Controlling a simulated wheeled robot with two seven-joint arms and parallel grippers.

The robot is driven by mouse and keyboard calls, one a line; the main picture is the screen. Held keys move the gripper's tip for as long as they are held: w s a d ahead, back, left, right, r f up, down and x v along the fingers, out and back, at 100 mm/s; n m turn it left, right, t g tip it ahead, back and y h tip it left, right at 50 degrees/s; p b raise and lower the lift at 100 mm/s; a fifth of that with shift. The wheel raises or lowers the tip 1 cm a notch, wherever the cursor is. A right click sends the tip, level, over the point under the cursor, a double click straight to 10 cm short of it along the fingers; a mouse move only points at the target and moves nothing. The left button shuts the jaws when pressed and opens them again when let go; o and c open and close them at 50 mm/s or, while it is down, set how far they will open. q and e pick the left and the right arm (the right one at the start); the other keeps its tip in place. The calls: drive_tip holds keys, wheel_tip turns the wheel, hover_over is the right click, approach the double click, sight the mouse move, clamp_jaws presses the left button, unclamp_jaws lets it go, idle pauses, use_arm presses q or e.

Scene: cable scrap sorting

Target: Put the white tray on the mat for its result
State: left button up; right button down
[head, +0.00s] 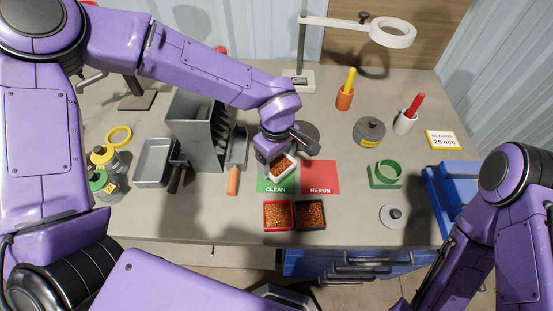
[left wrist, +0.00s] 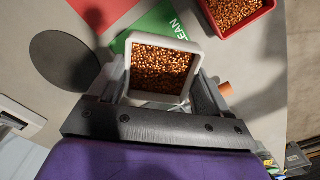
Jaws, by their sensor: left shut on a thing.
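The white tray (head: 284,177) is filled with copper-coloured granules. My left gripper (head: 277,158) is shut on it, with one finger on each side. In the left wrist view the tray (left wrist: 154,99) sits level-looking between the fingers (left wrist: 160,85). The tray is at the green CLEAN mat (head: 276,189), over its upper part; I cannot tell whether it touches the mat. The red RERUN mat (head: 320,177) lies just to the right and is empty. My right gripper is out of view.
A red tray (head: 278,229) and a black tray (head: 311,228), both with granules, stand in front of the mats. An orange-handled tool (head: 233,180) and a grey metal hopper (head: 197,140) are at left. A green ring-like part (head: 385,174) is at right.

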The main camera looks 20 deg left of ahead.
sight(276, 163)
use_arm(q)
drive_tip(key=f, duration=0.1)
drive_tip(key=w+f, duration=0.1)
drive_tip(key=f, duration=0.2)
drive_tip(key=shift+w+a+f+p, duration=0.3)
drive_tip(key=shift+a, duration=0.05)
drive_tip(key=shift+w+f, duration=0.1)
drive_tip(key=shift+f, duration=0.35)
drive_tip(key=shift+f, duration=0.1)
drive_tip(key=o, duration=1.1)
drive_tip(key=shift+o, duration=0.2)
wheel_tip(276, 163, up, 12)
drive_tip(key=shift+r+b, duration=0.15)
drive_tip(key=shift+b, duration=0.3)
